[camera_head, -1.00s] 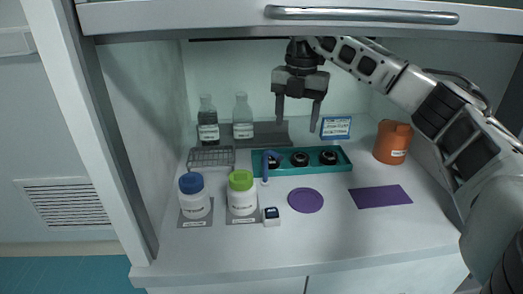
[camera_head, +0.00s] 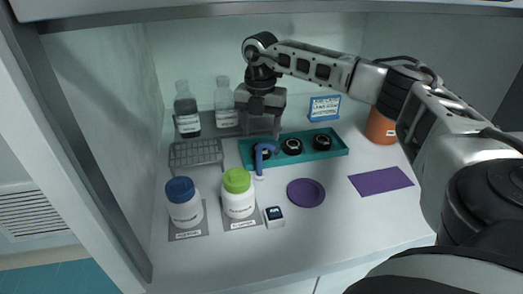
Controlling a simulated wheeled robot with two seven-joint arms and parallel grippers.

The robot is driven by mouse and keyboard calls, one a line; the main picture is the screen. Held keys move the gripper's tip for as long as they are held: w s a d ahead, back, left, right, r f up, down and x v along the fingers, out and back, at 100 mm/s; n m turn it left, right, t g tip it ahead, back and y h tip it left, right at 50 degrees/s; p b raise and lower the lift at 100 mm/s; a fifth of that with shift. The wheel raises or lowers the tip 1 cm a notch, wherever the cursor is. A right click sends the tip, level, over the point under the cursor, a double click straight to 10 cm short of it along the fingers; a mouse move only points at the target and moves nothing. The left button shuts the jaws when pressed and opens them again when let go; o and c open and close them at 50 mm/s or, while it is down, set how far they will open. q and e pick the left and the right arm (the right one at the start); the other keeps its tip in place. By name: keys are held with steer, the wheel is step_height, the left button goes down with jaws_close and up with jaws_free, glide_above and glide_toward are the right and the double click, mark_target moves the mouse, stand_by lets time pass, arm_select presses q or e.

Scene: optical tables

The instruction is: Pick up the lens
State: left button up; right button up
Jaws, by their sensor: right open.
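Several dark round items, which look like lenses in black mounts, sit in a row in a teal tray (camera_head: 335,153): a left one (camera_head: 265,154), a middle one (camera_head: 291,146) and a right one (camera_head: 321,142). My right gripper (camera_head: 260,133) is open and points down above the back left of the tray, near the left lens. Its jaws hold nothing that I can see. My left gripper is not in view.
A wire rack (camera_head: 196,154) and two bottles (camera_head: 187,110) stand left of the gripper. Blue-lidded (camera_head: 185,205) and green-lidded (camera_head: 238,195) jars stand in front. A purple disc (camera_head: 306,193), purple mat (camera_head: 381,181) and orange jar (camera_head: 381,127) lie right. A blue-framed sign (camera_head: 324,108) stands behind the tray.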

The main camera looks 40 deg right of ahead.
mark_target(266, 154)
step_height(266, 154, down, 6)
steer(key=shift+w+d+r+p, duration=0.15)
steer(key=shift+r+p, duration=0.05)
steer(key=shift+p, duration=0.2)
steer(key=c, duration=0.8)
